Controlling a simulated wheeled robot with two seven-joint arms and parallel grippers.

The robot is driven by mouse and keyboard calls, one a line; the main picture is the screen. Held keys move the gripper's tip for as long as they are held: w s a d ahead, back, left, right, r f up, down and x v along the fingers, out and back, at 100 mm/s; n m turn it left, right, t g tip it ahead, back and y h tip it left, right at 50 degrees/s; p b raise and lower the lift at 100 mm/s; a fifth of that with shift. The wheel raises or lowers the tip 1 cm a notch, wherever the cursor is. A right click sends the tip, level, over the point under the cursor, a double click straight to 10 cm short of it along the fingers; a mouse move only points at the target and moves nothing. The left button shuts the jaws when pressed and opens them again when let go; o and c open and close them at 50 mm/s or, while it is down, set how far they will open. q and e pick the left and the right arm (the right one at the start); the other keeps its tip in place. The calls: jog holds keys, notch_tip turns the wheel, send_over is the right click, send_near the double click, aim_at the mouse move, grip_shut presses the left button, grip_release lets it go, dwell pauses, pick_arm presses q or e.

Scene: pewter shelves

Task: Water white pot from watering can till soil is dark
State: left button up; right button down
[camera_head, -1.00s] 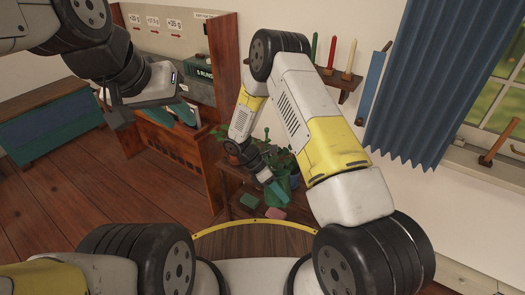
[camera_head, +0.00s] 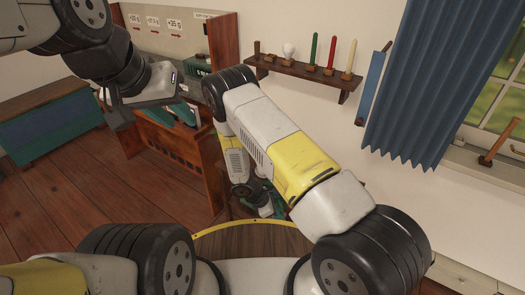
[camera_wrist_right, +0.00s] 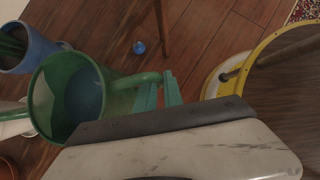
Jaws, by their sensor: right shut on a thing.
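In the right wrist view a green watering can (camera_wrist_right: 108,78) with blue water inside is held by its handle. My right gripper (camera_wrist_right: 160,92) is shut on that handle with its teal fingers. The can's spout points to the left edge, over a pale white shape (camera_wrist_right: 12,128) that looks like the white pot; its soil is not visible. In the head view my right gripper (camera_head: 266,203) is low beside the shelf unit, and my arm hides most of the can and plants. My left gripper (camera_head: 178,113) is open and empty at the upper left.
A blue pot (camera_wrist_right: 28,50) with green stems stands beside the can. A small blue object (camera_wrist_right: 139,47) lies on the wooden floor. A wall shelf (camera_head: 305,68) holds candles, right of a wooden cabinet (camera_head: 224,50). A blue curtain (camera_head: 420,90) hangs at the right.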

jog(key=shift+w+f, duration=0.15)
jog(key=shift+f, duration=0.35)
jog(key=shift+r, duration=0.1)
jog(key=shift+r, duration=2.4)
